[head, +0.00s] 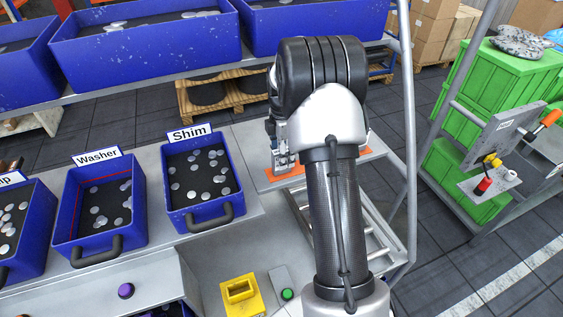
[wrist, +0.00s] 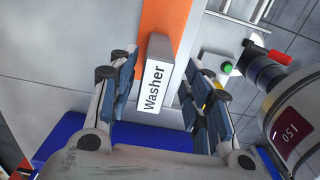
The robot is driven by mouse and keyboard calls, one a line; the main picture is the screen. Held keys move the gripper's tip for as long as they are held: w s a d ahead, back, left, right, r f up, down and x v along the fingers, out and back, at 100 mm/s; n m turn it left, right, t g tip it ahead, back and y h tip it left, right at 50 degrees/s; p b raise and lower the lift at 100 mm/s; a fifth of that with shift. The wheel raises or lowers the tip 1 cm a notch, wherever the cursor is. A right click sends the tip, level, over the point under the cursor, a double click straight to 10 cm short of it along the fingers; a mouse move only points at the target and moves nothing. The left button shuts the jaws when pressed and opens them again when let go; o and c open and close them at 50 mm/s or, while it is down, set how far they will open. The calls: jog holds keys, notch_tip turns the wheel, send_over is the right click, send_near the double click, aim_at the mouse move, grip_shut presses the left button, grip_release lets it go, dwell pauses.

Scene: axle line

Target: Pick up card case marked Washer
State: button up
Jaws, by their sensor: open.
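The card case (wrist: 153,86) marked Washer is a narrow grey block with a white label, seen in the wrist view. It stands at an orange strip (wrist: 160,16) on the grey surface. My gripper (wrist: 160,74) is open, with one finger on each side of the case and a visible gap on both sides. I cannot tell how deep the fingers reach beside it. In the head view my gripper (head: 283,156) is low over the orange strip, partly hidden by my arm, and I cannot make out the case there.
Blue bins labelled Washer (head: 76,228) and Shim (head: 189,218) hold metal discs, left of my arm. A yellow block (head: 241,297) and a green button (head: 287,294) are in front. A metal frame post (head: 408,130) and green crates (head: 500,85) stand right.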

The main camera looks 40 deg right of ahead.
jog(key=f, duration=0.4)
jog(key=shift+w+f, duration=0.25)
jog(key=shift+w, duration=0.1)
jog(key=shift+r, duration=0.1)
jog(key=shift+c, duration=0.6)
grip_shut()
